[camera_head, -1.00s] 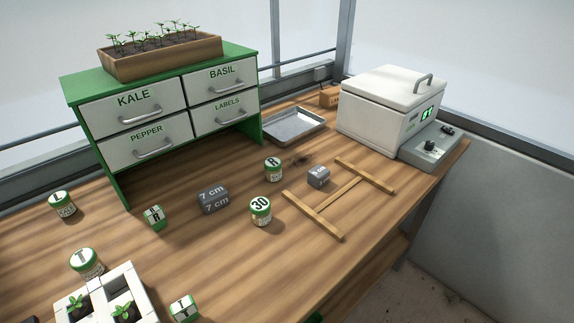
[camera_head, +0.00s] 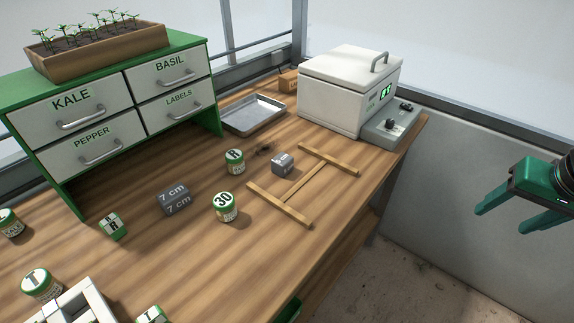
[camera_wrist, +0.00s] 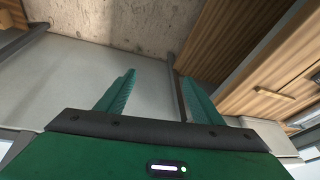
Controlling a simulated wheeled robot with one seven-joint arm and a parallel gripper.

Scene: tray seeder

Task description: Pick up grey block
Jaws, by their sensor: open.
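Two grey blocks lie on the wooden bench. The larger one (camera_head: 175,198), marked "7 cm" on two faces, is left of the jar marked 30. The smaller one (camera_head: 282,164), with a small label too fine to read surely, sits beside the wooden H-shaped frame. My green gripper (camera_head: 503,218) is at the right edge, out past the bench and well apart from both blocks. It is open and empty. In the wrist view its two fingers (camera_wrist: 158,76) are spread, with no block in sight.
Jars marked 30 (camera_head: 225,207) and R (camera_head: 235,161) stand near the blocks. The wooden H-shaped frame (camera_head: 305,187) lies right of the small block. A drawer cabinet (camera_head: 115,115), a metal tray (camera_head: 253,114) and a white lidded machine (camera_head: 345,90) stand behind. The bench's front middle is clear.

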